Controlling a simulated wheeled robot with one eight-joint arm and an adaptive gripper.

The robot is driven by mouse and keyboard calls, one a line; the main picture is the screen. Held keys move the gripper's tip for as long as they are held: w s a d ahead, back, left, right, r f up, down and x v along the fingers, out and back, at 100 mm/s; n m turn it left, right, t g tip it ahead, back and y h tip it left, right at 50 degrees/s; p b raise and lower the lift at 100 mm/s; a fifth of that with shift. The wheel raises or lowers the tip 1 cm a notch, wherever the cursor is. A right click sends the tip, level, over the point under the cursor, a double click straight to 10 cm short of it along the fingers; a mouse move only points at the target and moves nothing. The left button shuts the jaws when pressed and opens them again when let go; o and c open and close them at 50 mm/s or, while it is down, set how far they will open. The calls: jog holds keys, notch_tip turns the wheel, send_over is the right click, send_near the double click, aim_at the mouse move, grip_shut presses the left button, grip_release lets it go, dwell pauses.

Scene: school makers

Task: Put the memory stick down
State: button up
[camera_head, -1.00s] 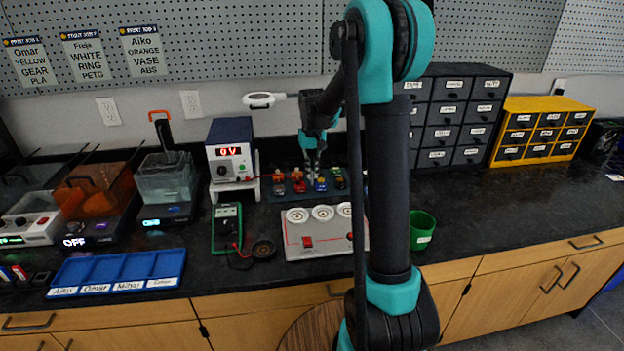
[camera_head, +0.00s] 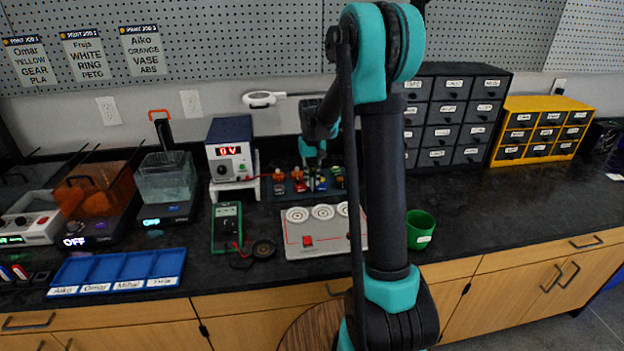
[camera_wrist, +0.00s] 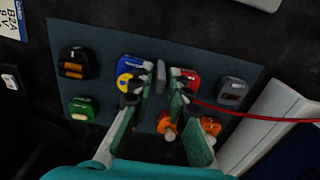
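A slim dark grey piece (camera_wrist: 160,77), which looks like the memory stick, sits between my fingertips in the wrist view, over the dark blue mat (camera_wrist: 100,44). My gripper (camera_wrist: 159,84) points down at the mat, its two green-padded fingers standing apart with a narrow gap seen on each side of the piece. Whether the piece touches the mat is hard to tell. In the head view my gripper (camera_head: 314,172) is over the small parts on the mat at the back of the counter; the stick cannot be made out there.
Close beside the fingers lie a blue-and-yellow part (camera_wrist: 128,72) and a red part (camera_wrist: 190,80), with orange parts (camera_wrist: 208,126) nearer. A red wire (camera_wrist: 240,113) runs right. A white panel (camera_head: 322,240) stands before the mat; a green cup (camera_head: 420,230) is right.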

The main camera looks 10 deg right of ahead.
notch_tip(320, 180, up, 12)
jog(key=shift+r, duration=0.1)
jog(key=shift+c, duration=0.3)
jog(key=t, duration=0.4)
send_near(312, 177)
jog(key=shift+x, duration=5.4)
jog(key=shift+c, duration=0.3)
jog(key=shift+s, duration=0.1)
grip_shut()
